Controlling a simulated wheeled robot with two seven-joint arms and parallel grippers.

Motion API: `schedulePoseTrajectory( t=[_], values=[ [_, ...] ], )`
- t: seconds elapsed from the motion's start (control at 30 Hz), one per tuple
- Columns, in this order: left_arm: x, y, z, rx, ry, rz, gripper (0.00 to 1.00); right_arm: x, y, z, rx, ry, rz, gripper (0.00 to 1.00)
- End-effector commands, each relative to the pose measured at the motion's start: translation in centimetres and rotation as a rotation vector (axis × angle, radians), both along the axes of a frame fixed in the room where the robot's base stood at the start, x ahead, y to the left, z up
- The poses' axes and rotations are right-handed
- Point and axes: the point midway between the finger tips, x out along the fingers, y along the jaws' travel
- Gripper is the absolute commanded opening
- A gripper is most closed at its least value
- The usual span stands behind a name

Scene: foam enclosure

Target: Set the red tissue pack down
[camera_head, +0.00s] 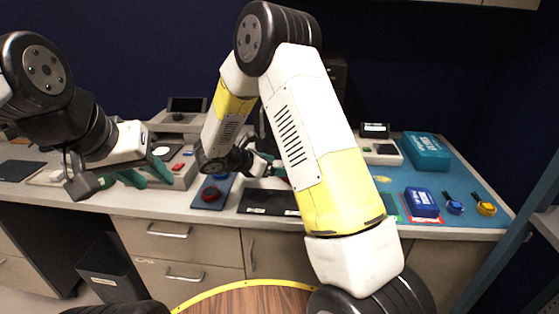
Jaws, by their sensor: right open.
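A small red thing (281,172), perhaps the red tissue pack, shows at the fingers of my right gripper (274,165). Most of it is hidden behind my right arm, so I cannot tell whether it touches the counter. My right gripper is open, low over the counter near the black mat.
On the counter (222,215) are a dark red round button (211,194), a black mat (262,203), a blue box (421,202), a teal case (426,152), and blue (454,207) and yellow (486,208) round items. A grey device (175,160) stands behind my left gripper.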

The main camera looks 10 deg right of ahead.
Motion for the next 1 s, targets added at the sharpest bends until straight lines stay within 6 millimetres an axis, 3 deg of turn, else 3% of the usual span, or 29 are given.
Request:
schedulePoseTrajectory(
  t=[0.2,0.37,0.53,0.7,0.87,1.0],
  values=[
    [0.0,0.0,0.0,0.0,0.0,0.0,0.36,-1.0,1.8,1.2,0.002,-0.001,-0.001,0.85],
    [0.0,0.0,0.0,0.0,0.0,0.0,0.36,-2.8,0.2,3.3,0.083,-0.035,-0.095,0.85],
    [0.0,0.0,0.0,0.0,0.0,0.0,0.36,-8.0,-3.6,7.3,0.334,-0.144,-0.365,0.85],
    [0.0,0.0,0.0,0.0,0.0,0.0,0.36,-14.5,-5.6,10.6,0.641,-0.285,-0.673,0.85],
    [0.0,0.0,0.0,0.0,0.0,0.0,0.36,-19.9,-5.6,13.0,0.943,-0.431,-0.955,0.85],
    [0.0,0.0,0.0,0.0,0.0,0.0,0.36,-23.9,-4.4,15.0,1.219,-0.557,-1.189,0.85]
  ],
)
